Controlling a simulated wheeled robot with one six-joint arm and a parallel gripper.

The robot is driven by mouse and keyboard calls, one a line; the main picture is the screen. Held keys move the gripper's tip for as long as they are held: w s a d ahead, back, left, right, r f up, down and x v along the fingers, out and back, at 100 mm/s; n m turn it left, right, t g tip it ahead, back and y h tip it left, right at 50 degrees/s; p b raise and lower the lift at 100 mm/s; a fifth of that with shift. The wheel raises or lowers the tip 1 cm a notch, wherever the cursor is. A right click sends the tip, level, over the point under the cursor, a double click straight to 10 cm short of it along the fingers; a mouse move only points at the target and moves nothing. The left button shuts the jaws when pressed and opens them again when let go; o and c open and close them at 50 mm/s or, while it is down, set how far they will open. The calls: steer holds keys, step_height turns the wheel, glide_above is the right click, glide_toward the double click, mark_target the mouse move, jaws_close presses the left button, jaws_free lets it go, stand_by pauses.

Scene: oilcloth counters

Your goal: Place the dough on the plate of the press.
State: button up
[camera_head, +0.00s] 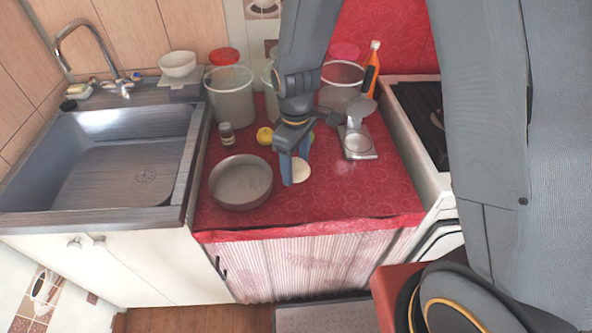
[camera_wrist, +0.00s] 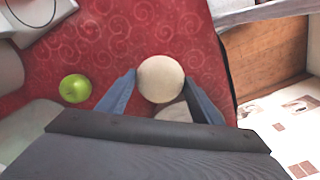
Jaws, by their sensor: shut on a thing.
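The dough, a pale round ball (camera_wrist: 160,79), is between my two blue fingertips in the wrist view. In the head view it shows as a cream disc (camera_head: 301,171) beside the fingers. My gripper (camera_head: 294,172) is shut on it and points down over the front middle of the red counter; its height above the cloth is hard to tell. The metal press (camera_head: 372,156) stands to the right and farther back, its lid (camera_head: 362,107) raised and its round plate (camera_head: 357,143) bare. The press also shows partly at the upper left of the wrist view (camera_wrist: 57,12).
A metal pan (camera_head: 240,182) sits left of my gripper. A yellow fruit (camera_head: 264,136), a small jar (camera_head: 226,134) and large tubs (camera_head: 231,96) stand behind. A green apple (camera_wrist: 75,88) shows in the wrist view. The cloth between gripper and press looks clear.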

mark_target(296, 169)
steer(key=shift+f+p, duration=0.45)
steer(key=shift+f, duration=1.75)
steer(key=shift+f, duration=0.15)
steer(key=o, duration=1.2)
steer(key=shift+c, duration=0.2)
